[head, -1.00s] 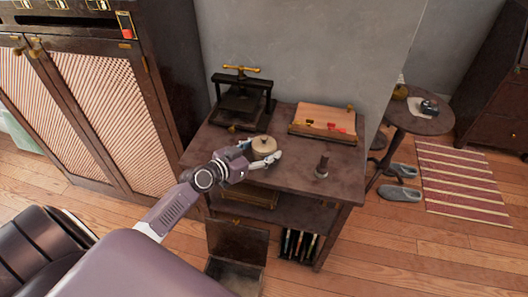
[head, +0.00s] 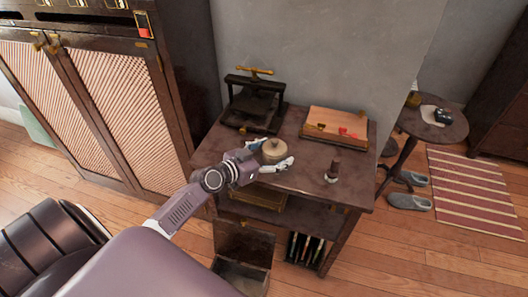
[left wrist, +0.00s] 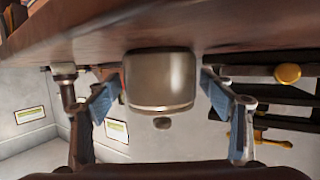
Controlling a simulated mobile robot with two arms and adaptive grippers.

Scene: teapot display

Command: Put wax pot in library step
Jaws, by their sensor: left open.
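The wax pot, which I take to be the round beige lidded pot (head: 274,149), stands upright on the dark desk (head: 300,184). My left gripper (head: 273,154) is open, with one finger on each side of the pot. In the left wrist view the pot (left wrist: 160,78) appears upside down between the two blue-padded fingers, with visible gaps on both sides. The library step seems to be the open wooden box with a raised lid (head: 243,243) on the floor before the desk. Its lower part is cut off by the frame edge. My right gripper is not in view.
A dark press (head: 254,100) stands behind the pot. A wooden writing slope (head: 335,127) lies at the back right, with a dark-handled stamp (head: 333,172) nearer the front. Upright items fill a lower shelf (head: 306,250). A round table (head: 435,126) stands further right.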

